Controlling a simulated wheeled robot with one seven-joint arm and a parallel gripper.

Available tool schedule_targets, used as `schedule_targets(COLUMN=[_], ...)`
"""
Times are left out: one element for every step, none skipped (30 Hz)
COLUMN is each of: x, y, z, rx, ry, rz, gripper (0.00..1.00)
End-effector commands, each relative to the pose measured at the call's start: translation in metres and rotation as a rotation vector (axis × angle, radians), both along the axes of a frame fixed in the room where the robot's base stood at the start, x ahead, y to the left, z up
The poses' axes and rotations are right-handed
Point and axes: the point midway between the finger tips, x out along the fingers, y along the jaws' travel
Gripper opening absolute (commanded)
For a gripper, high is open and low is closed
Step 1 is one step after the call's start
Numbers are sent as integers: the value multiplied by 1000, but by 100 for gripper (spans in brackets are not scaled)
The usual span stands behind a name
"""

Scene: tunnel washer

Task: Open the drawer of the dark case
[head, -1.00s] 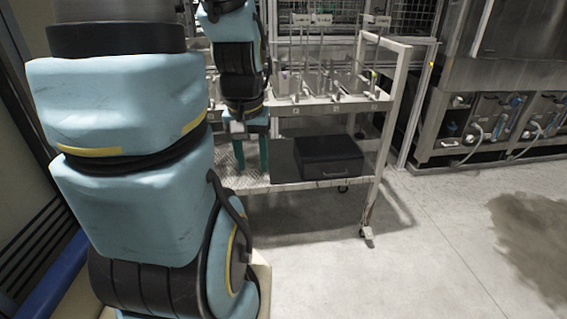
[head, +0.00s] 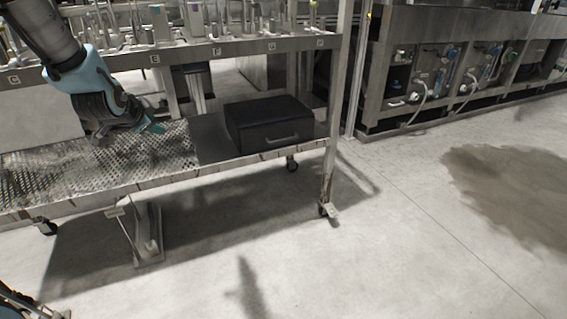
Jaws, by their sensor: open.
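The dark case (head: 262,112) sits on the right part of the cart's lower shelf (head: 110,195). Its drawer front (head: 262,141) faces the shelf's front edge and looks closed. My gripper (head: 152,128) is at the upper left, above the perforated part of the shelf. It is left of the case and apart from it. Its teal fingers are open, small in the view and seen edge-on, and nothing shows between them.
The cart's upper shelf (head: 235,48), with several upright fittings, hangs above the case. A white post (head: 335,110) stands right of the case. A dark mat (head: 212,140) lies left of and under it. The floor (head: 380,255) in front is clear.

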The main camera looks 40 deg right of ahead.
Motion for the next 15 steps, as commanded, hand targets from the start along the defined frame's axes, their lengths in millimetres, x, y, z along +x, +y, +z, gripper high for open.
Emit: schedule_targets(x=[-2,-3,-5,-7,-10,-15,-19,-23,-30,-36,-42,-51,-57,-64,-73], y=[-27,-42,-62,-77,-92,-111,-125,-138,-156,-170,-182,-199,-210,-221,-234], z=[-36,-44,-56,-64,-72,-83,-91,-100,-110,-118,-126,-136,-144,-150,-159], rx=[-1,-2,-4,-7,-9,-14,-18,-22,-30,-36,-41,-52,-58,-64,-75], ry=[-62,-106,-163,-209,-253,-313,-360,-406,-468,-514,-561,-625,-671,-716,-773], rz=[-75,-117,-171,-212,-250,-298,-333,-366,-408,-437,-464,-497,-519,-540,-562], gripper=[47,47,47,47,47,47,47,47,47,47,47,47,47,47,47])
